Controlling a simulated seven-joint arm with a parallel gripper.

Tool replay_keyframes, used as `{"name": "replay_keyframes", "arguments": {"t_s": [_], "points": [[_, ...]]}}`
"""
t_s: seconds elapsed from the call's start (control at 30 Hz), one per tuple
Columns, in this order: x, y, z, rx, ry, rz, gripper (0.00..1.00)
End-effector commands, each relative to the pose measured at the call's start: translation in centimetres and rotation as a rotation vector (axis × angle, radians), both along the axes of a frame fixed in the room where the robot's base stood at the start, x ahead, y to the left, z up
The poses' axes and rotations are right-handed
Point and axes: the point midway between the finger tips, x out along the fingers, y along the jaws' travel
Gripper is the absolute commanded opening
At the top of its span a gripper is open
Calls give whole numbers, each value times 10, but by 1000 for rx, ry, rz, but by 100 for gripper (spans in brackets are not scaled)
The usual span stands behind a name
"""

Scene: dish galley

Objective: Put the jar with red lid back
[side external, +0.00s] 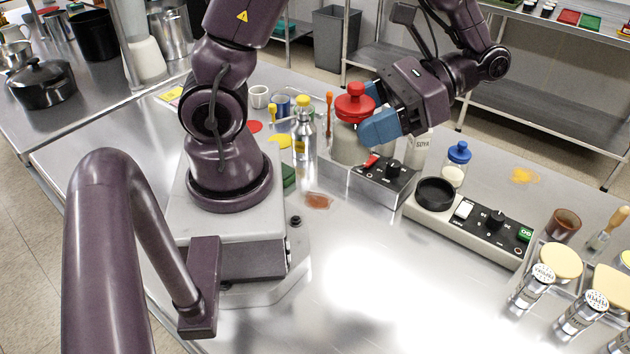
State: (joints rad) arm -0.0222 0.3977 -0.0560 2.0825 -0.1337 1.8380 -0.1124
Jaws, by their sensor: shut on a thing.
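The jar with the red lid (353,106) is upright at the centre of the side external view. Its wide red lid and knob show clearly. My gripper (371,112) reaches in from the upper right, and its blue fingers are shut on the jar, one at the far side and one at the near side. The near finger hides part of the jar. A grey cylinder (346,150) shows directly below the lid, by a dark control panel; I cannot tell whether it is the jar's body or a separate holder.
A blue-lidded jar (457,165) and a SOYA bottle (418,146) stand to the right. A metal bottle (304,138) and an orange-handled tool (329,112) stand close on the left. A control unit (475,219) lies in front right. The front counter (370,290) is clear.

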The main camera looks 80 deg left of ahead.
Motion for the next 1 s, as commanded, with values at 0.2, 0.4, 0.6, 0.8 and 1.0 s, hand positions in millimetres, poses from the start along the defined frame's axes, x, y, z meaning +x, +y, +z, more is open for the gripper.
{"name": "replay_keyframes", "arguments": {"t_s": [0.2, 0.4, 0.6, 0.8, 1.0], "points": [[-33, 59, 14, 3, -5, -532, 0], [-41, 103, 39, 5, -9, -840, 0], [-40, 126, 60, 4, -9, -1000, 0], [-36, 142, 81, 4, -9, -1113, 0], [-33, 150, 77, -6, 4, -1171, 0]]}}
